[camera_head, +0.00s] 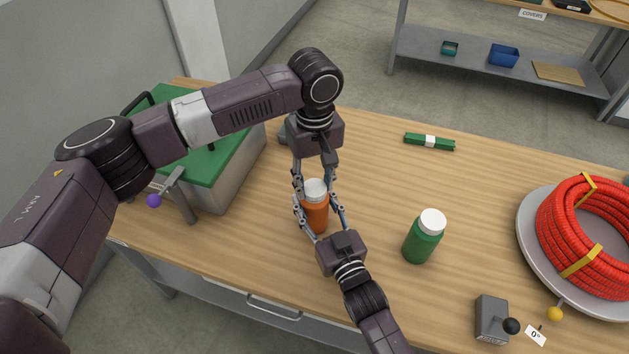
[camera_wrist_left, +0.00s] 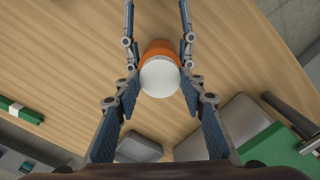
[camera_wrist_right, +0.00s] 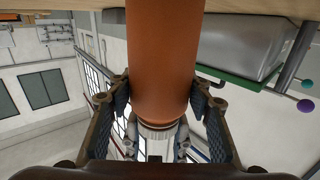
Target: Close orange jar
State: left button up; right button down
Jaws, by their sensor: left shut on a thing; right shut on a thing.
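The orange jar (camera_head: 316,215) stands upright on the wooden table, with a white lid (camera_head: 315,188) on its top. My left gripper (camera_head: 317,187) reaches down from above and is shut on the white lid; the lid shows between its fingers in the left wrist view (camera_wrist_left: 160,79). My right gripper (camera_head: 320,212) comes from the front and is shut around the jar's body, which fills the middle of the right wrist view (camera_wrist_right: 160,60). The lid's ribbed edge (camera_wrist_right: 157,135) sits at the jar's neck; I cannot tell how tight it is.
A green jar with a white lid (camera_head: 422,240) stands to the right. A green-lidded grey box (camera_head: 225,165) is at the left. A coil of red conduit (camera_head: 590,235), a grey lever box (camera_head: 491,318) and a green bar (camera_head: 420,141) lie on the table.

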pick_arm(q)
jog(key=m, duration=0.6)
jog(key=shift+m, duration=0.4)
jog(key=m, duration=1.4)
jog(key=shift+f, duration=0.1)
jog(key=m, duration=0.5)
jog(key=shift+m, duration=0.4)
jog(key=o, duration=1.4)
notch_tip(320, 180, up, 12)
